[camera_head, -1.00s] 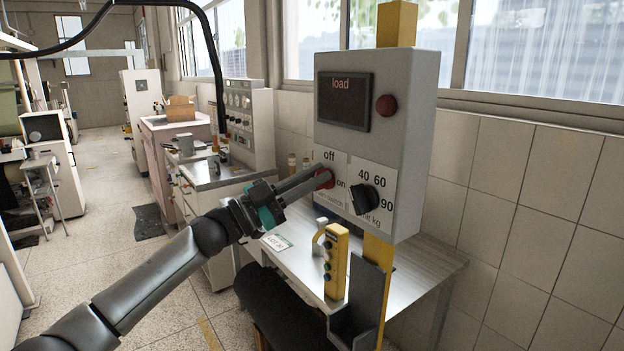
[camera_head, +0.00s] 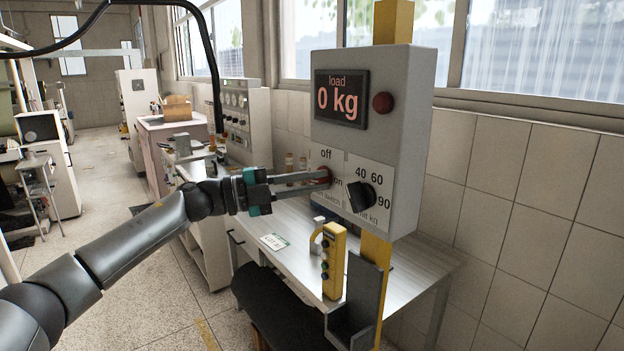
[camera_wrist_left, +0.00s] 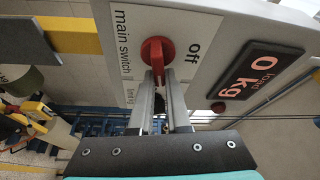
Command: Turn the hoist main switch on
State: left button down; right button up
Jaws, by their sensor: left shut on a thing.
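The hoist control box (camera_head: 400,150) is a grey cabinet on a yellow post. Its display (camera_head: 341,99) is lit and reads "load 0 kg". The red main switch (camera_head: 323,175) sits on a white label with "off" above it and "on" to its right. My left gripper (camera_head: 318,180) comes in from the left and is shut on the red switch handle. In the left wrist view the fingers close on the handle of the red switch (camera_wrist_left: 157,50), and the display (camera_wrist_left: 258,77) also reads "0 kg". My right gripper is not in view.
A black limit knob (camera_head: 361,197) with kg marks is right of the switch. A red round lamp or button (camera_head: 383,103) is beside the display. A yellow pendant (camera_head: 334,261) hangs below, before a metal table (camera_head: 290,222).

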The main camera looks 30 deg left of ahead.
pick_arm(q)
jog(key=shift+f+m+g+y, duration=0.15)
jog(key=shift+m+g+y, duration=0.15)
jog(key=shift+m, duration=0.8)
jog(key=c, duration=0.9)
grip_release()
jog(key=shift+s+a, duration=0.1)
jog(key=shift+b+v, duration=2.8)
jog(key=shift+v, duration=4.75)
